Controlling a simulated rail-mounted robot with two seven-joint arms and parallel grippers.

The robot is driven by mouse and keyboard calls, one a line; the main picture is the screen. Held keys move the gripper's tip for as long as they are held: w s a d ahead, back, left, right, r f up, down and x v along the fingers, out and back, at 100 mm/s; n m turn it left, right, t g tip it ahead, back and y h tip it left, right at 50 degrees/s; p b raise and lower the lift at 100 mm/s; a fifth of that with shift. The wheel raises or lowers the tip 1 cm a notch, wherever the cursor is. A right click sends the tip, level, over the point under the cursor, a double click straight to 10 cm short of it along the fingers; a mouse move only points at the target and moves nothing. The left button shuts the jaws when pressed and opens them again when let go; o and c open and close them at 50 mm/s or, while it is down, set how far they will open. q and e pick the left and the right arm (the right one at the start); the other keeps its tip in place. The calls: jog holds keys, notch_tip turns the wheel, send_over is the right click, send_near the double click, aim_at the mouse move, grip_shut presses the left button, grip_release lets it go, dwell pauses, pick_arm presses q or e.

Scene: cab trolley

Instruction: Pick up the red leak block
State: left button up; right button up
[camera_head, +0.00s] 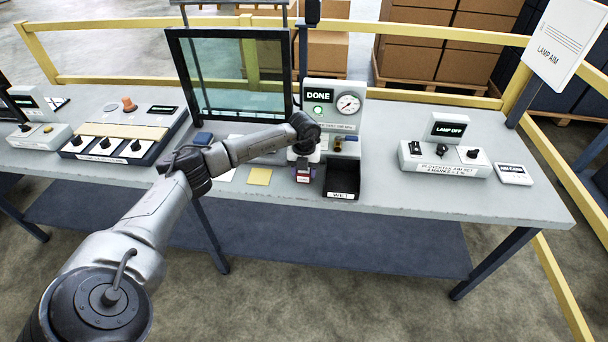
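My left arm reaches in from the lower left, and its gripper (304,160) points down at the middle of the table, just left of the black WET bin. A small dark red block (304,178), which looks like the red leak block, shows directly below the gripper. The wrist and fingers cover its upper part. I cannot tell whether the fingers are around it or only above it, or whether they are open or shut. My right gripper is not in view.
The black WET bin (341,194) stands right beside the block. Behind is a gauge station (334,93) reading DONE. A framed glass panel (228,75) rises to the left. A yellow note (259,177) lies on the table (386,190). A LAMP OFF unit (444,160) stands right.

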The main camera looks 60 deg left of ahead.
pick_arm(q)
jog(key=c, duration=0.5)
